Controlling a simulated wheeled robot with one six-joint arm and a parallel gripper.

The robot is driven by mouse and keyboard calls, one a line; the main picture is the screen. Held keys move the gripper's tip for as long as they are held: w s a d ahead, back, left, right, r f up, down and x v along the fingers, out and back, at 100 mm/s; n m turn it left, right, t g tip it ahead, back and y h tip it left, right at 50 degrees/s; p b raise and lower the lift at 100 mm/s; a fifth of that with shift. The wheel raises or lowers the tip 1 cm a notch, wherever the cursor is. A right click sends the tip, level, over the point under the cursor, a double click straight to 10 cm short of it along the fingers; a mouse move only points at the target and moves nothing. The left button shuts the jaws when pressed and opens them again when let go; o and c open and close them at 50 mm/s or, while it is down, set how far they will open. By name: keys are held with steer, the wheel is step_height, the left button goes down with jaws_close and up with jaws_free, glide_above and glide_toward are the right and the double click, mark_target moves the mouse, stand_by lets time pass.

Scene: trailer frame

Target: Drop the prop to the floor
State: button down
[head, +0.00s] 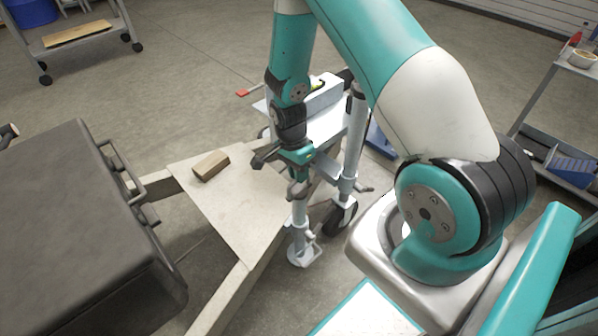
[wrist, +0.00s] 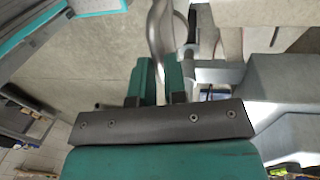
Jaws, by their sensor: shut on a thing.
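The prop (head: 300,228) is a pale grey upright tube with a flat foot plate, beside the trailer frame in the head view. I cannot tell whether its foot plate touches the floor. My gripper (head: 299,172) is at the upper part of the prop, with the arm coming down from above. In the wrist view my gripper (wrist: 160,72) has its two green fingers close to a smooth grey metal piece (wrist: 160,28), which seems to be part of the prop. The gripper is shut on it. The wrist body hides much of the grip.
The jockey wheel (head: 340,219) stands just right of the prop. A wood block (head: 211,165) lies on the trailer's pale plate (head: 240,212). A dark box (head: 80,240) is at the left. A cart (head: 75,38) stands behind, with open floor before it.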

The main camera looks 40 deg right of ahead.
steer(key=c, duration=1.2)
jaws_free()
steer(key=shift+o, duration=0.2)
steer(key=w+r+p, duration=0.3)
steer(key=r, duration=1.4)
steer(key=shift+w, duration=0.2)
